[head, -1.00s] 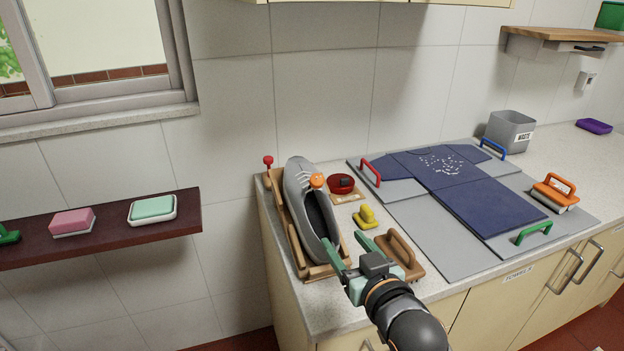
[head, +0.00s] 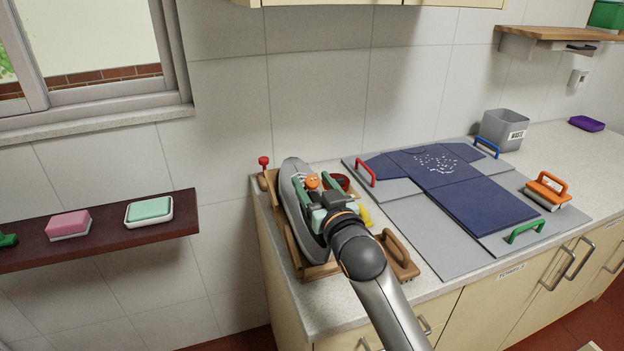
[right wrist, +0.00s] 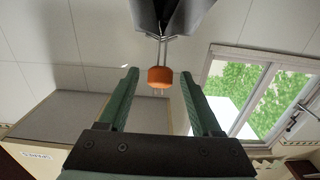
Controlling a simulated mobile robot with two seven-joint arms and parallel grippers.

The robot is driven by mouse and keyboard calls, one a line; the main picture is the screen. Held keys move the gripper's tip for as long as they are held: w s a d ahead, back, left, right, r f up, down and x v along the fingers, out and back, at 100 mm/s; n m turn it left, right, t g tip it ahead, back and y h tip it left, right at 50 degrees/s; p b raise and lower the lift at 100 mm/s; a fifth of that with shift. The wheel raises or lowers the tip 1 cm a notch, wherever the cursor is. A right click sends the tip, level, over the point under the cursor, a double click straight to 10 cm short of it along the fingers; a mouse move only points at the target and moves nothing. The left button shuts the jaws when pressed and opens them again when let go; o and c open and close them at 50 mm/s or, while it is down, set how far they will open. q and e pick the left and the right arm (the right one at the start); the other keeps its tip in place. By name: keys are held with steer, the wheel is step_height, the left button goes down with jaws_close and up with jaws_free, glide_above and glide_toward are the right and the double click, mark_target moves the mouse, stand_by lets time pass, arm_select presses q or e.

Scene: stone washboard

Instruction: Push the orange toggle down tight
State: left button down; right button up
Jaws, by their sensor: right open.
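The orange toggle (head: 312,182) sits near the lacing of a grey shoe (head: 296,215) held in a wooden stand (head: 285,236) at the counter's left end. In the right wrist view the orange toggle (right wrist: 160,78) is on two thin pale cords that run to a dark grey shape at the top edge. My right gripper (head: 315,188) is open over the shoe, one green finger on each side of the toggle. In the wrist view, the fingertips (right wrist: 158,75) have gaps to the toggle on both sides. My left gripper is out of view.
A red round item (head: 342,181) and a yellow one (head: 365,216) are partly hidden beside my right gripper. A brown-handled brush (head: 402,262) lies near my arm. A red-knobbed post (head: 264,162) stands behind the shoe. Grey boards with blue cloth (head: 480,208) fill the right.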

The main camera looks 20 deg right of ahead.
steer(key=shift+w, duration=0.5)
jaws_close()
stand_by(1.2)
